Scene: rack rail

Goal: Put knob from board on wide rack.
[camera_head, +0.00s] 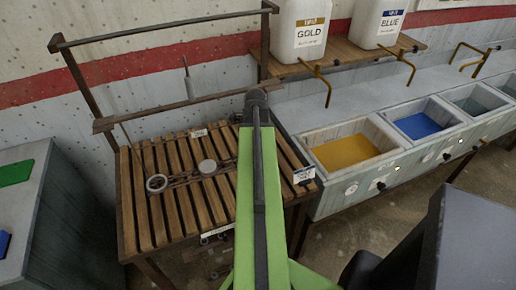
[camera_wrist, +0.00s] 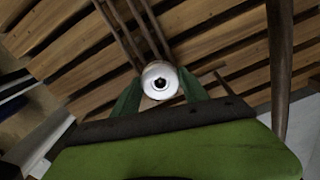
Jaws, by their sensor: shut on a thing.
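My gripper (camera_wrist: 160,90) has its green fingers shut on a round white knob (camera_wrist: 160,72) with a dark centre, seen end-on in the wrist view. Wooden slats and thin dark rails lie behind the knob. In the head view my arm hides the gripper and knob. The slatted wooden rack (camera_head: 146,220) stands below and left of my arm. Narrow dark rails on it carry a pale ring (camera_head: 156,183) and a pale disc (camera_head: 207,166). Its small labels are too small to read. I cannot tell which part is the wide rack, or which thing is the board.
A dark metal frame (camera_head: 160,112) rises along the rack's back. To the right, a grey trough counter (camera_head: 375,165) holds yellow and blue basins, with brass taps and GOLD (camera_head: 298,35) and BLUE (camera_head: 379,22) jugs above. A grey cabinet (camera_head: 60,210) stands at left.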

